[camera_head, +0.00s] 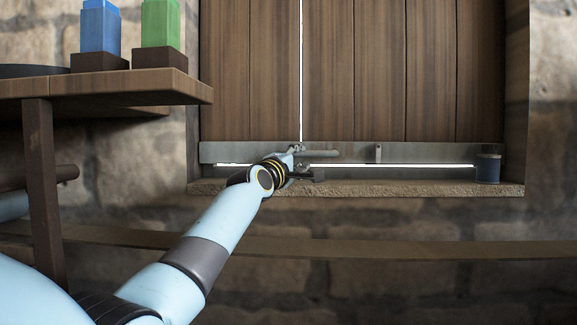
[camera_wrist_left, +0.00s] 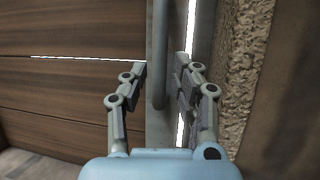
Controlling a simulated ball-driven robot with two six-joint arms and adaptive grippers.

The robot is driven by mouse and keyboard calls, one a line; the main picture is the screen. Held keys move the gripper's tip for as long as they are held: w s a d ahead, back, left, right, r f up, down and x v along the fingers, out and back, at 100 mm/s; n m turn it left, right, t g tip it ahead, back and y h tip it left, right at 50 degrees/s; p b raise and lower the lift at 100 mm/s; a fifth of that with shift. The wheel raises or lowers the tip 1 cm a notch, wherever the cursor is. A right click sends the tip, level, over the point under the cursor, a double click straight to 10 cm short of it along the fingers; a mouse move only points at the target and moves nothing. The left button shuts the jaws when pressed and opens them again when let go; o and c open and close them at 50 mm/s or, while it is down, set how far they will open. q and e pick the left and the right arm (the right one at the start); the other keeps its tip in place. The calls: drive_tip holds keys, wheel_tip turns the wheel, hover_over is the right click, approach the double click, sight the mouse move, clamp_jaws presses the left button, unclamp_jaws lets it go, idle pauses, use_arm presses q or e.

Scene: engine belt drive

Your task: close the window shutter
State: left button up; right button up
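The window shutter (camera_head: 355,70) is made of brown vertical planks, with a thin bright gap between its two leaves. A grey metal strip (camera_head: 430,152) runs along its bottom and carries a horizontal handle bar (camera_head: 322,153). Light shows below the strip. My left gripper (camera_head: 308,163) is at the bar near the gap. In the left wrist view, the fingers of my left gripper (camera_wrist_left: 162,75) are open, one on each side of the grey bar (camera_wrist_left: 159,50), with no clear grip on it. The shutter planks (camera_wrist_left: 70,85) lie to the left there. My right gripper is out of view.
A stone sill (camera_head: 400,188) runs under the shutter, with a dark blue spool-like object (camera_head: 488,168) at its right end. A wooden shelf (camera_head: 150,86) at left holds a blue block (camera_head: 100,28) and a green block (camera_head: 160,25) in dark bases.

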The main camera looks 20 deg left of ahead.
use_arm(q)
drive_tip(key=v, duration=0.6)
drive_tip(key=shift+s, duration=0.25)
